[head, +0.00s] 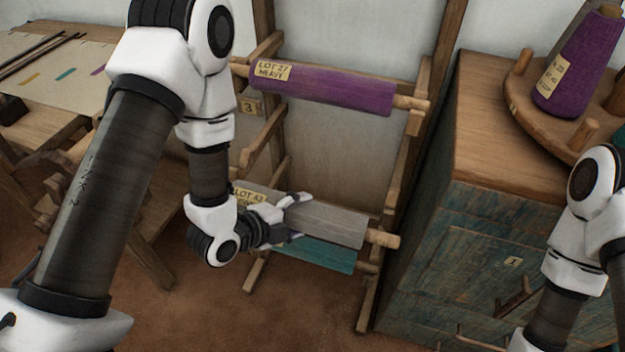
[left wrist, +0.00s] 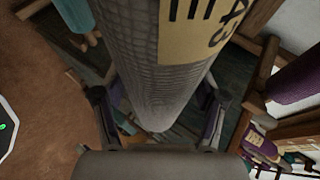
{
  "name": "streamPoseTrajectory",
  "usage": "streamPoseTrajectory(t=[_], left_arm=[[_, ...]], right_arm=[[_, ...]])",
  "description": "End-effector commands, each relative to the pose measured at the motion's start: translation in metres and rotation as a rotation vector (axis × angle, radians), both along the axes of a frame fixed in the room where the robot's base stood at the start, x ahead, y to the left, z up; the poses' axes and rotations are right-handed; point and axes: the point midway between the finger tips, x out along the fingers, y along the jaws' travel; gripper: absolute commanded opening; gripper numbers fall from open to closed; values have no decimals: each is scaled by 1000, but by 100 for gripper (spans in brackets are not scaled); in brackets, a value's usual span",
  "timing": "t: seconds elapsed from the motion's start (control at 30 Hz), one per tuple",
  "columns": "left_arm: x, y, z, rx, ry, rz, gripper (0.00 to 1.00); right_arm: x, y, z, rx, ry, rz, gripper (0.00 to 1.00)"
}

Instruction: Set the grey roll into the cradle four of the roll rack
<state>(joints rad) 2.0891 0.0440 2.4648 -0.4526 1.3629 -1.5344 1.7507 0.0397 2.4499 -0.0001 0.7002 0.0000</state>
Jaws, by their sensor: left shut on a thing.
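The grey roll (head: 343,226), with a yellow LOT 43 label and a wooden end at right, lies across the lower part of the wooden roll rack (head: 425,90). My left gripper (head: 300,216) is shut around the roll's middle. In the left wrist view the grey roll (left wrist: 140,65) runs between the two fingers of the left gripper (left wrist: 160,112). The roll's left end is hidden behind my left arm. I cannot tell whether it touches a cradle. My right arm shows at the right edge; its gripper is out of view.
A purple roll (head: 335,88) lies higher on the rack, above a tag marked 3 (head: 249,107). A teal roll (head: 318,256) lies just below the grey one. A blue-green cabinet (head: 470,245) stands close at right, with a purple cone (head: 583,70) on its round stand.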

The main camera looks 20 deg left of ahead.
Motion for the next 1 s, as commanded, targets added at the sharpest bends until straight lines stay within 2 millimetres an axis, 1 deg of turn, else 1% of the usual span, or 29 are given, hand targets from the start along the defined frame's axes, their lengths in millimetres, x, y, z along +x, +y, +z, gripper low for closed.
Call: streamPoseTrajectory(t=[0.03,0.1,0.3,0.4,0.5,0.57,0.8,1.0], left_arm=[[15,1,-2,0,-13,1,4],[36,2,-1,0,-12,0,4],[95,6,-8,0,-9,1,4],[120,7,-11,0,-8,1,4],[135,8,-12,-1,-6,0,4],[139,9,-14,0,-5,1,4],[139,8,-48,-1,-2,0,4],[139,8,-48,-1,-4,0,4]], right_arm=[[-1,0,-9,0,2,0,40],[-1,0,-2,0,3,-1,40],[0,0,-2,0,1,0,40],[0,0,-3,0,1,0,40],[0,0,-3,0,1,0,40],[-1,0,-3,0,1,0,40],[-1,0,-9,0,1,0,40],[-1,0,-8,0,1,0,40]])
